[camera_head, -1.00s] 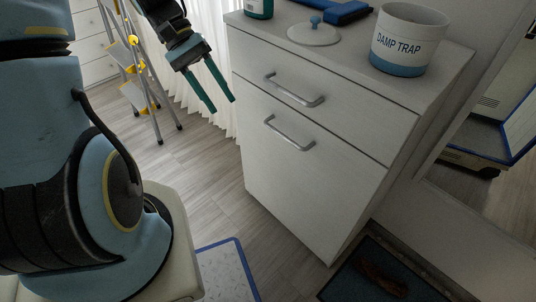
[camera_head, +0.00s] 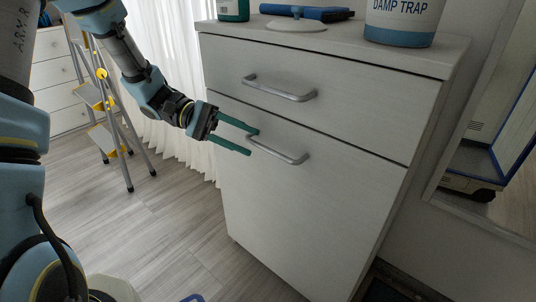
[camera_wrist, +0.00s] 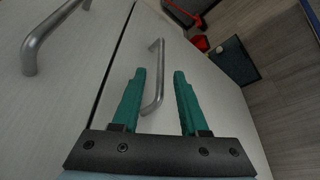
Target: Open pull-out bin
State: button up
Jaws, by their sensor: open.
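The pull-out bin front (camera_head: 300,205) is the large lower white panel of the cabinet, and it looks closed. Its silver bar handle (camera_head: 278,150) sits near its top edge. My gripper (camera_head: 254,142) has green fingers and is open, at the left end of this handle. In the wrist view the bin handle (camera_wrist: 156,80) runs between the two spread fingertips (camera_wrist: 160,74), with no clear contact. I cannot tell how deep the fingers reach around the bar.
Above is a drawer with its own handle (camera_head: 279,90), also seen in the wrist view (camera_wrist: 50,38). A damp trap tub (camera_head: 403,22) and a white lid (camera_head: 296,25) stand on top. A stepladder (camera_head: 108,110) stands left.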

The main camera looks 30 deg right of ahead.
aim_at(263, 148)
jog(key=b+x, duration=0.1)
jog(key=x, duration=0.5)
jog(key=shift+s+d+f, duration=0.1)
jog(key=shift+s, duration=0.1)
grip_shut()
dwell(1.2)
